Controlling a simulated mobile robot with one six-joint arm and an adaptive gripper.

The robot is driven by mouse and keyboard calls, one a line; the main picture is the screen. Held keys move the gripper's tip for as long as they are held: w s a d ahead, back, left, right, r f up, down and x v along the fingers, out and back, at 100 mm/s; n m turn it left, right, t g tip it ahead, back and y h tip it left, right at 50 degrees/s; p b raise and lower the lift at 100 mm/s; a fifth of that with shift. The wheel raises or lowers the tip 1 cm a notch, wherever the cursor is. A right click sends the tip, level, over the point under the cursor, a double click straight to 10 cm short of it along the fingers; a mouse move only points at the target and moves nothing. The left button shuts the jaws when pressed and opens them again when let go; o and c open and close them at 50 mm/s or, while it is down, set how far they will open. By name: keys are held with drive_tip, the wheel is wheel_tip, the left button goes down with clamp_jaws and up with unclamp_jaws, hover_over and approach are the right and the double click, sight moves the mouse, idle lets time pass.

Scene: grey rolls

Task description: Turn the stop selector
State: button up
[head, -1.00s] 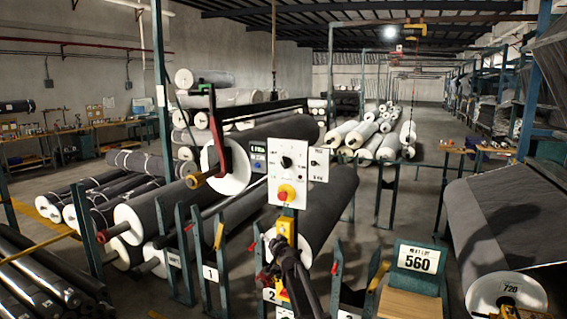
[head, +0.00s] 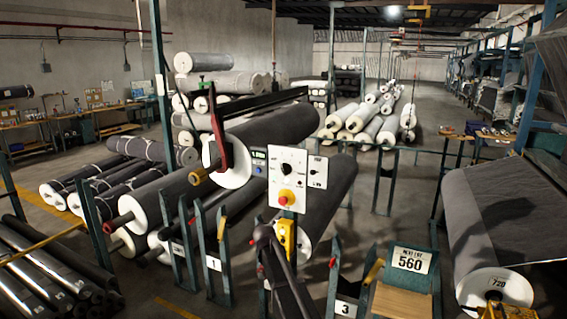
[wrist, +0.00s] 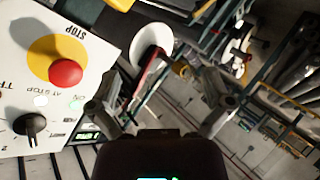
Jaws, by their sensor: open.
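The white control panel (head: 303,178) stands at mid-picture in the head view and fills the left of the wrist view (wrist: 100,35). Its black rotary selector (wrist: 30,124) has a pale pointer mark and printing around it, partly cut off; it also shows in the head view (head: 286,168). A red mushroom button (wrist: 66,72) on a yellow disc marked STOP sits beside the selector. My gripper (wrist: 160,88) is open and empty, to the right of the selector and apart from it. In the head view my dark arm end is below the panel.
A yellow box (head: 287,238) is below the panel. A large roll (head: 325,205) lies behind it, and a roll with a red lever (head: 217,140) is to its left. Teal posts (head: 222,250) stand nearby. A 560 sign (head: 410,260) is at right.

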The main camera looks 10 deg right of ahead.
wheel_tip(320, 180, up, 10)
drive_tip(key=d+r+n+h+p, duration=0.1)
drive_tip(key=n+h+p, duration=0.3)
drive_tip(key=h+p, duration=0.15)
drive_tip(key=n+t+h+p, duration=0.3)
drive_tip(key=h+p, duration=0.1)
drive_tip(key=p, duration=0.1)
approach(283, 170)
drive_tip(key=v, duration=0.3)
drive_tip(key=shift+s+r+y, duration=0.15)
drive_tip(key=shift+r+y, duration=0.1)
drive_tip(key=x, duration=1.3)
drive_tip(key=shift+w+d+f, duration=0.2)
drive_tip(key=shift+w+d, duration=0.05)
drive_tip(key=shift+w, duration=0.05)
drive_tip(key=c, duration=1)
